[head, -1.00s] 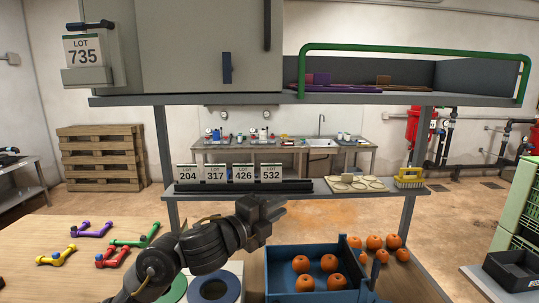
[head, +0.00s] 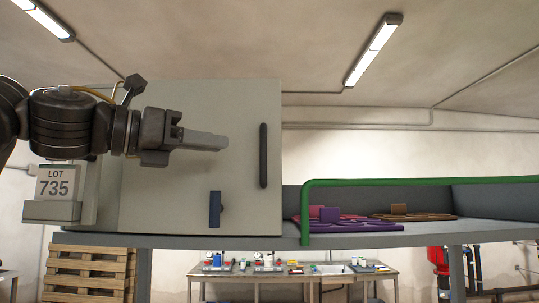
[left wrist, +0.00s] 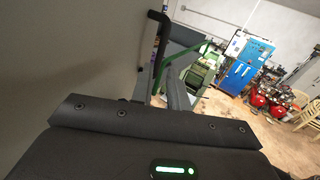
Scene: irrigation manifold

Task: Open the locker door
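The locker (head: 160,200) is a pale grey box on the upper shelf, and its front door looks shut. In the left wrist view the handle (left wrist: 158,45) stands ahead beside the grey door face. My right gripper is out of view.
A green rail (head: 420,181) fronts the open shelf right of the locker, with purple and brown pieces (head: 345,219) behind it. The air right of the handle is free above the rail.

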